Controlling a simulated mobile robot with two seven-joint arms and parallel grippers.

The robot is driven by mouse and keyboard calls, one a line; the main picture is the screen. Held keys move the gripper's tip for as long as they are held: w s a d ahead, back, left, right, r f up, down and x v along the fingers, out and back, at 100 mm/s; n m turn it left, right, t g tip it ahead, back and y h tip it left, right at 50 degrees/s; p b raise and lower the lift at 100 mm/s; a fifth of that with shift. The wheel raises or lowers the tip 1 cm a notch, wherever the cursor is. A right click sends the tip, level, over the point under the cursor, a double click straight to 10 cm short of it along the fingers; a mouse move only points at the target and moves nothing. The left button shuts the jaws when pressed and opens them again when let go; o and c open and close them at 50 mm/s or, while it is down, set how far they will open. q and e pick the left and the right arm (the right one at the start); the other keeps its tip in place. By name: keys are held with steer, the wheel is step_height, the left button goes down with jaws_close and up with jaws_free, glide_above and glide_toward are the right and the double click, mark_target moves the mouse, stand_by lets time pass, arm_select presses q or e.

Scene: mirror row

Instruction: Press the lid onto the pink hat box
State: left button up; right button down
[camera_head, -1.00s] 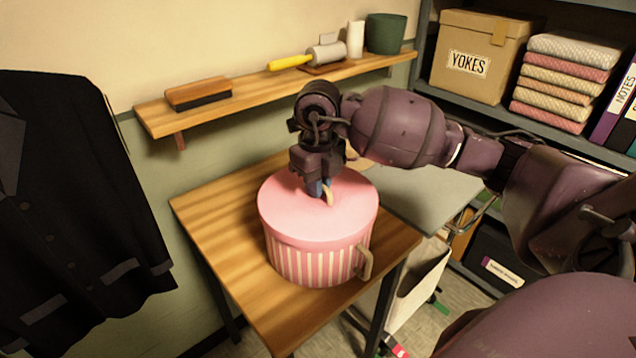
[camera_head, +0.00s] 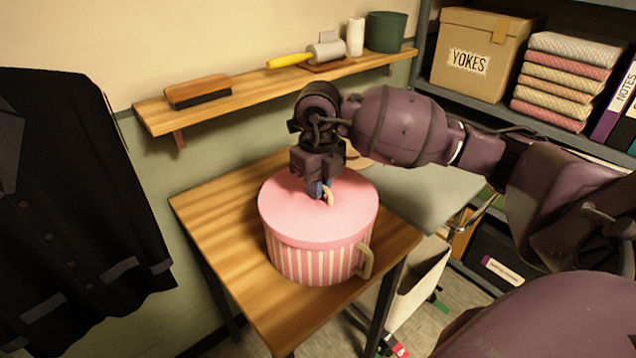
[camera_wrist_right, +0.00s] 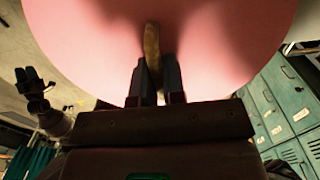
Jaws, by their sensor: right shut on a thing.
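The pink hat box (camera_head: 310,264) has pink and cream striped walls and a loop handle on its right side. It stands on a small wooden table (camera_head: 215,215). The plain pink lid (camera_head: 290,215) lies over the top of the box and looks level; I cannot tell how tightly it sits. My right gripper (camera_head: 327,190) points down and is shut on the cream lid handle (camera_wrist_right: 152,45) at the lid's middle. The lid's underside and the box's inside are hidden. My left gripper (camera_wrist_right: 33,82) shows small in the wrist view, away from the box, its fingers apart.
A wall shelf (camera_head: 240,100) behind holds a brush (camera_head: 198,93), a yellow-handled roller (camera_head: 300,58) and a green pot (camera_head: 386,32). A dark jacket (camera_head: 70,200) hangs at left. Shelving with a YOKES carton (camera_head: 475,60) stands at right. The table's front and left are clear.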

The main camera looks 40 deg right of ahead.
steer(key=shift+f, duration=0.1)
stand_by(0.7)
steer(key=c, duration=0.6)
jaws_free()
steer(key=shift+c, duration=0.2)
arm_select(q)
steer(key=shift+s, duration=0.1)
arm_select(e)
steer(key=shift+r+p, duration=2.05)
steer(key=shift+r, duration=2)
arm_select(q)
steer(key=shift+t, duration=0.4)
steer(key=r, duration=0.2)
steer(key=w+r, duration=0.1)
steer(key=r, duration=0.2)
steer(key=shift+w+r, duration=0.25)
steer(key=shift+r, duration=0.1)
arm_select(e)
steer(key=shift+c, duration=0.3)
